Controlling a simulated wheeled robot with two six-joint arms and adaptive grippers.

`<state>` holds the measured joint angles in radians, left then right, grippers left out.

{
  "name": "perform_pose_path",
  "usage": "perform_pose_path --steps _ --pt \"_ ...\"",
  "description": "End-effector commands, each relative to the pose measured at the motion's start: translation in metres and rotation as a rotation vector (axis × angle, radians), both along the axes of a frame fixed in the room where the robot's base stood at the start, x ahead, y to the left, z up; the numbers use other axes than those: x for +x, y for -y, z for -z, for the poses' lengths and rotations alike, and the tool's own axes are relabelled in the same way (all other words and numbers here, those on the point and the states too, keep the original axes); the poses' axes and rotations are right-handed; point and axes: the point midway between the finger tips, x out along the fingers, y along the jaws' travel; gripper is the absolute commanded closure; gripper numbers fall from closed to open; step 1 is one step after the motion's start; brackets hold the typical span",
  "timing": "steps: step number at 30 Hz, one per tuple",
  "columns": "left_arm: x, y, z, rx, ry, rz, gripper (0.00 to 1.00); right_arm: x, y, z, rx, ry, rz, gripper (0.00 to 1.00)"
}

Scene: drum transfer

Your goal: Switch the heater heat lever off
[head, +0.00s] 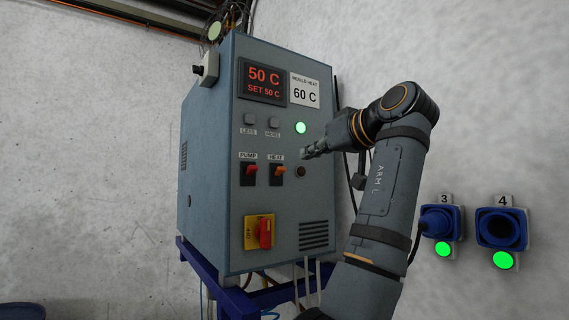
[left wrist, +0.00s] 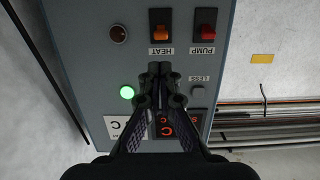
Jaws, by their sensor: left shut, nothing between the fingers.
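The heater (head: 210,140) is a grey-blue cabinet on a blue stand in the head view. Its heat lever (head: 278,170) is orange, on a black plate under the HEAT label. It also shows in the left wrist view (left wrist: 160,33), upside down. A red pump lever (head: 251,169) sits to its left in the head view. My left gripper (head: 308,154) is shut and empty, right of the heat lever and a little above it, apart from the lever. In the left wrist view its fingertips (left wrist: 160,68) point toward the HEAT label. My right gripper is not in view.
The display (head: 262,82) reads 50 C, SET 50 C. A green lamp (head: 300,128) is lit above my gripper, and a dark round lamp (head: 300,171) sits below it. A red rotary switch (head: 265,233) is lower down. Blue sockets (head: 502,229) are on the right wall.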

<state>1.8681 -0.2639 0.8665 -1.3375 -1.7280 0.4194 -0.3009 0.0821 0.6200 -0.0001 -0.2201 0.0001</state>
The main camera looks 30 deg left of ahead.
Motion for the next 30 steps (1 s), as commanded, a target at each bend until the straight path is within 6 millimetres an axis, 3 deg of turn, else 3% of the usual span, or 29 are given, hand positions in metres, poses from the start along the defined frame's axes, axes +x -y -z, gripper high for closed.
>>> perform_pose_path --steps 3,14,24,30 --pt "-0.008 0.001 -0.009 0.005 0.013 -0.013 1.00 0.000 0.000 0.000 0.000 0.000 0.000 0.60" --pt "-0.004 -0.006 -0.009 0.005 0.012 -0.012 1.00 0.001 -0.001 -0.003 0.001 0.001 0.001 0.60" --pt "0.019 -0.062 -0.002 0.005 0.011 -0.012 1.00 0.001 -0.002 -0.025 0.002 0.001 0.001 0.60" --pt "0.029 -0.085 0.003 0.005 0.011 -0.010 1.00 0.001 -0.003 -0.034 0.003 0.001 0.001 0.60"
